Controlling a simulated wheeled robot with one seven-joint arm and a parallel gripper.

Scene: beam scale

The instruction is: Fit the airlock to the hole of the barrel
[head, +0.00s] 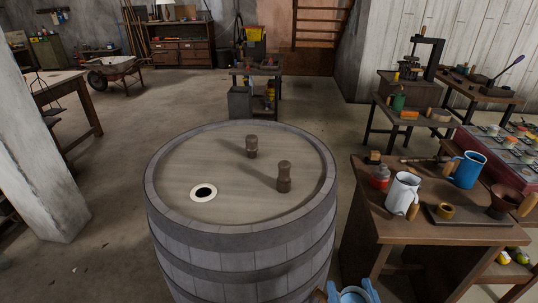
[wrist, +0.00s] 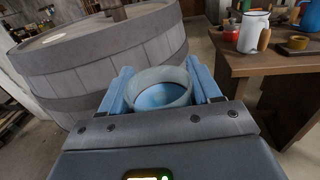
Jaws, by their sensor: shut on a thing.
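The wooden barrel (head: 240,238) stands upright in the middle of the head view. Its hole (head: 205,192) is dark with a white rim, at the left of the lid. Two brown wooden pegs, one farther back (head: 252,146) and one nearer (head: 284,177), stand on the lid. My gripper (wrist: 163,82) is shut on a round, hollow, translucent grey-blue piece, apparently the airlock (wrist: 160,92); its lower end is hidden. In the head view, the airlock (head: 353,297) shows at the bottom edge, right of the barrel, apart from the hole and lower than the lid.
A concrete pillar (head: 40,150) is at the left. The floor between pillar and barrel is clear.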

